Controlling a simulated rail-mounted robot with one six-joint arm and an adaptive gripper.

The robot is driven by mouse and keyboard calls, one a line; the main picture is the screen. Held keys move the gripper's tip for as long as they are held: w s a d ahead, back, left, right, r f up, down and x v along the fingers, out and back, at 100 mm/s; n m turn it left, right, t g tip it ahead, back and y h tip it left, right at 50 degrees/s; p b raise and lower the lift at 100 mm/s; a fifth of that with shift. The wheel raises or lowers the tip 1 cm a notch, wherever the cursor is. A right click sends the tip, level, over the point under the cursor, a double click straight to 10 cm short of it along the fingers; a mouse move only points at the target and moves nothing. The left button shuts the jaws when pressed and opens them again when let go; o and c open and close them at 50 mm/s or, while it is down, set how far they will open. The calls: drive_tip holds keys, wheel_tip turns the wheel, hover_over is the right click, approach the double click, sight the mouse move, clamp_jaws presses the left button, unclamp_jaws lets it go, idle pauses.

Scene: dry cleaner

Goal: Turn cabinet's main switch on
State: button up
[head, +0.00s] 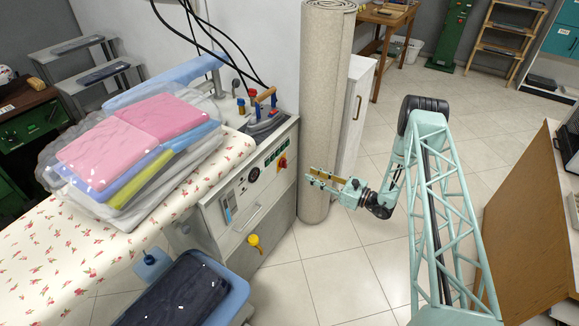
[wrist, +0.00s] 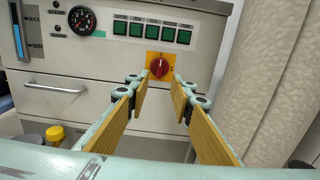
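The knob's grip looks roughly upright in the wrist view. My gripper (wrist: 160,85) is open and empty, its yellow-padded fingers pointing at the switch, with the knob appearing between the fingertips. In the head view my gripper (head: 312,178) is to the right of the switch, apart from the panel.
A drawer handle (wrist: 55,88) is below the gauge. A rolled beige carpet (head: 325,110) stands close at the right. Folded bagged clothes (head: 135,135) lie on the ironing board.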

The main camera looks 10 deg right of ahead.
sight(284, 163)
drive_tip(key=b+x, duration=0.1)
drive_tip(key=x, duration=1.1)
drive_tip(key=shift+w+a, duration=0.25)
drive_tip(key=shift+w, duration=0.05)
drive_tip(key=shift+c, duration=0.6)
clamp_jaws()
